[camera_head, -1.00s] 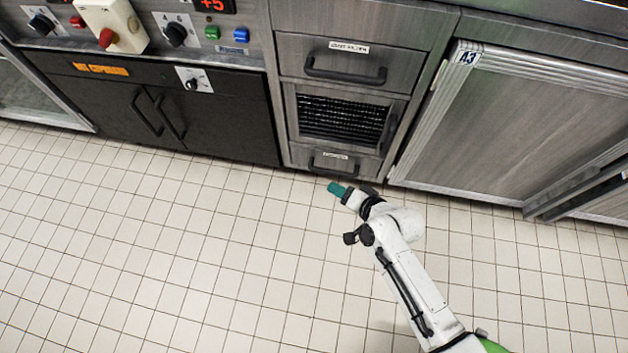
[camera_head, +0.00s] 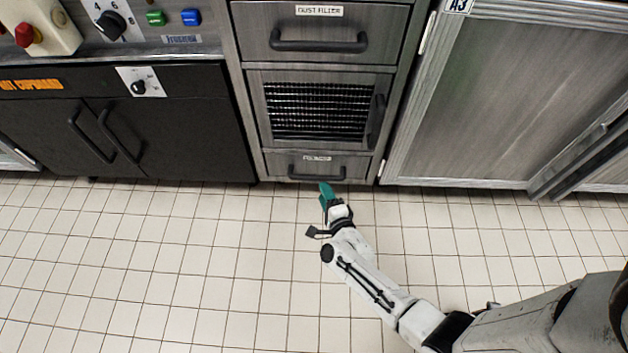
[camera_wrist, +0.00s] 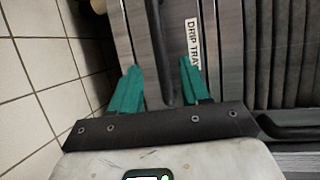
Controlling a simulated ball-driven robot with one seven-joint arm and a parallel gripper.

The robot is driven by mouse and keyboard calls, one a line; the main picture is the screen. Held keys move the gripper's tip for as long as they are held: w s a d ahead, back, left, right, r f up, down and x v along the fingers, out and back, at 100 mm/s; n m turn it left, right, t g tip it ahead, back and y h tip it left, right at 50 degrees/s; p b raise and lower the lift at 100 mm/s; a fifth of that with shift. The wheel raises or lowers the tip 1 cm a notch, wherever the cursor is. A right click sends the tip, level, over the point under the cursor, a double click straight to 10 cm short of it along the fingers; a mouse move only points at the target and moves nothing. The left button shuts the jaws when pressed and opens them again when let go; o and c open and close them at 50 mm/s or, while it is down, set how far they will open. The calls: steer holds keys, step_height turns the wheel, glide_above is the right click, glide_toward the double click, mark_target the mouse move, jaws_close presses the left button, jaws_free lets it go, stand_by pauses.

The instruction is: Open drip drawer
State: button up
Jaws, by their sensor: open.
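The drip drawer (camera_head: 346,164) is the low steel front at the bottom of the middle cabinet column, and it looks closed. It has a dark bar handle (camera_head: 317,174) and a small white label; in the wrist view the label (camera_wrist: 193,43) reads "DRIP TRA", its end hidden. My gripper (camera_head: 326,189) with teal fingers is just in front of the drawer, low over the floor. In the wrist view my gripper (camera_wrist: 160,82) is open, one finger on each side of the handle (camera_wrist: 159,50). I cannot tell whether the fingers touch it.
Above the drawer are a grille door (camera_head: 318,112) with an upright handle and a "DUST FILTER" drawer (camera_head: 320,16). A black two-door cabinet (camera_head: 118,132) stands left and a steel door (camera_head: 500,95) right. The tiled floor (camera_head: 150,260) is clear.

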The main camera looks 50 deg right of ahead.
mark_target(317, 180)
steer(key=b+x, duration=0.3)
steer(key=x, duration=0.5)
steer(key=shift+c, duration=0.4)
jaws_close()
